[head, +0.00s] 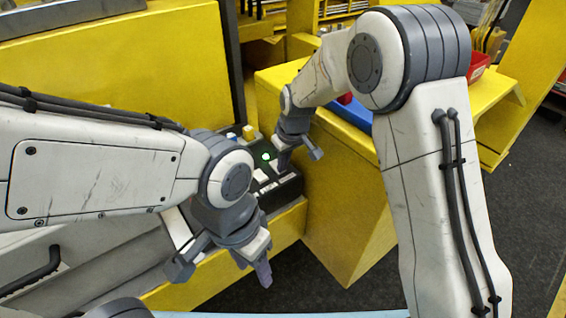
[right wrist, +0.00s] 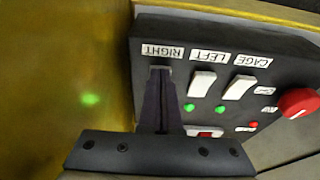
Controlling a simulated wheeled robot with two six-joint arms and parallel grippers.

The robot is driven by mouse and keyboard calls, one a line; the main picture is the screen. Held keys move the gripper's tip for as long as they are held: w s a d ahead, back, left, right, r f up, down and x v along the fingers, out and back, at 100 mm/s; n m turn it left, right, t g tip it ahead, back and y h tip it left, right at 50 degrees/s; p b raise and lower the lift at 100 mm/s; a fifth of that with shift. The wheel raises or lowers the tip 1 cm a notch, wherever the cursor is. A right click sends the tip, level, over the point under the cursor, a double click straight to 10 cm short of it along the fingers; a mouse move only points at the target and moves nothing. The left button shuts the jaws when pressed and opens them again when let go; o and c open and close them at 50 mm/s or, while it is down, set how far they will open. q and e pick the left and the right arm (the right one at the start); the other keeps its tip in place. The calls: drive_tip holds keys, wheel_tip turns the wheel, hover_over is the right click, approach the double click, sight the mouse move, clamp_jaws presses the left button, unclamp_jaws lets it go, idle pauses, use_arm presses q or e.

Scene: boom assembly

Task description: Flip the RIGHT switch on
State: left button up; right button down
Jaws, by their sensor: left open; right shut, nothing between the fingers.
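The dark control panel (right wrist: 222,55) fills much of the right wrist view, its labels upside down. My right gripper (right wrist: 160,74) is shut and empty, its fingertips at the RIGHT label (right wrist: 162,52). The fingers cover the RIGHT switch, so I cannot tell its position or whether they touch it. The white LEFT switch (right wrist: 202,84) and CAGE switch (right wrist: 238,87) show beside them. In the head view my right gripper (head: 283,160) is over the panel (head: 287,190). My left gripper (head: 263,274) is open and empty, lower and nearer me, pointing down.
A yellow wall (right wrist: 65,80) stands close beside my right gripper. Dark floor (head: 285,285) shows at the front.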

drive_tip(key=shift+r, duration=0.1)
drive_tip(key=shift+w+a+r+p, duration=0.3)
drive_tip(key=shift+w+a+p, duration=0.1)
drive_tip(key=shift+w+p, duration=0.15)
drive_tip(key=shift+r, duration=0.3)
drive_tip(key=p+v, duration=0.3)
drive_tip(key=v, duration=0.1)
drive_tip(key=shift+w+a+r, duration=0.1)
drive_tip(key=shift+w+a, duration=0.05)
drive_tip(key=shift+w, duration=0.05)
drive_tip(key=shift+s+d+r+b, duration=0.2)
drive_tip(key=shift+s+r+b, duration=0.05)
drive_tip(key=shift+b, duration=0.45)
drive_tip(key=s+d+r+b, duration=0.2)
drive_tip(key=s+r, duration=0.1)
drive_tip(key=r, duration=0.4)
drive_tip(key=shift+s+d+r+b, duration=0.15)
drive_tip(key=shift+r+b, duration=0.2)
drive_tip(key=shift+b, duration=0.05)
